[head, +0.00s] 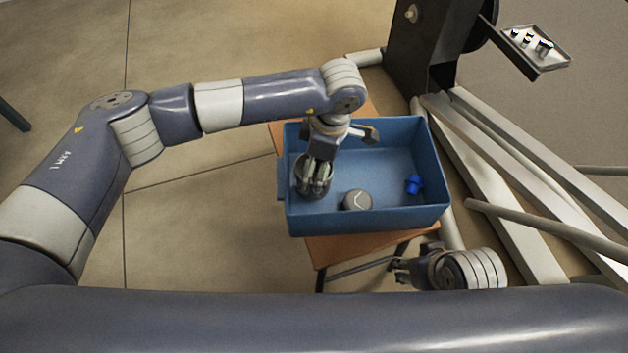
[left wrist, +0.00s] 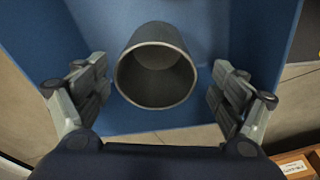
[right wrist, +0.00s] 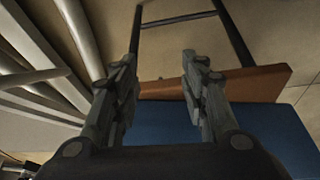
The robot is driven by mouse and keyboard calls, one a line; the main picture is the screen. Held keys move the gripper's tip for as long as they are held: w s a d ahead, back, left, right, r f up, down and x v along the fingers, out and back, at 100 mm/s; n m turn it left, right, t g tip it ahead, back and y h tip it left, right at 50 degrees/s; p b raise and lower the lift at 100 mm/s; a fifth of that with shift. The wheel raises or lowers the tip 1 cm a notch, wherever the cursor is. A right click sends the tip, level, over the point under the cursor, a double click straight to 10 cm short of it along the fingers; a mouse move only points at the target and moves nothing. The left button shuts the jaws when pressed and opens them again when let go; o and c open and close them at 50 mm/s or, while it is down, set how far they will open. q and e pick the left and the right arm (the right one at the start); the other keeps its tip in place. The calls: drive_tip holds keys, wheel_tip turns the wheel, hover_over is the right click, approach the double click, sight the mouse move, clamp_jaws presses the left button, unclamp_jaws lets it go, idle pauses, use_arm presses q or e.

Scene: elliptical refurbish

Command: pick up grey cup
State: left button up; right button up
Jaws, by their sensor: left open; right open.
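The grey cup (left wrist: 155,72) is in the blue bin, with its round open mouth facing the left wrist camera. My left gripper (left wrist: 157,85) is open, with one finger on each side of the cup and a visible gap on both sides. In the head view my left gripper (head: 317,188) reaches down into the left part of the bin and hides much of the cup. My right gripper (head: 398,266) is open and empty outside the bin, near its front right; its spread fingers also show in the right wrist view (right wrist: 160,65).
The blue bin (head: 262,190) stands on a brown wooden stool (head: 325,250). Inside it are a dark grey round object (head: 357,200) with a light mark and a small blue object (head: 414,184). Pale beams (head: 500,190) lie to the right. A small tray (head: 545,62) is at the back right.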

sight(314, 179)
use_arm(q)
drive_tip(key=shift+a+f, duration=0.2)
drive_tip(key=shift+f, duration=0.9)
drive_tip(key=shift+w+a+f+b, duration=0.15)
drive_tip(key=shift+f+b, duration=0.1)
drive_tip(key=shift+f, duration=0.4)
drive_tip(key=shift+w+a+f+b, duration=0.1)
drive_tip(key=shift+f+b, duration=0.1)
drive_tip(key=shift+f, duration=0.4)
drive_tip(key=shift+w+a+f, duration=0.1)
drive_tip(key=shift+a+f, duration=0.05)
drive_tip(key=shift+f, duration=0.85)
drive_tip(key=c, duration=1.1)
use_arm(e)
drive_tip(key=w, duration=0.1)
drive_tip(key=w+a+t, duration=0.1)
drive_tip(key=w, duration=0.1)
drive_tip(key=shift+t, duration=0.3)
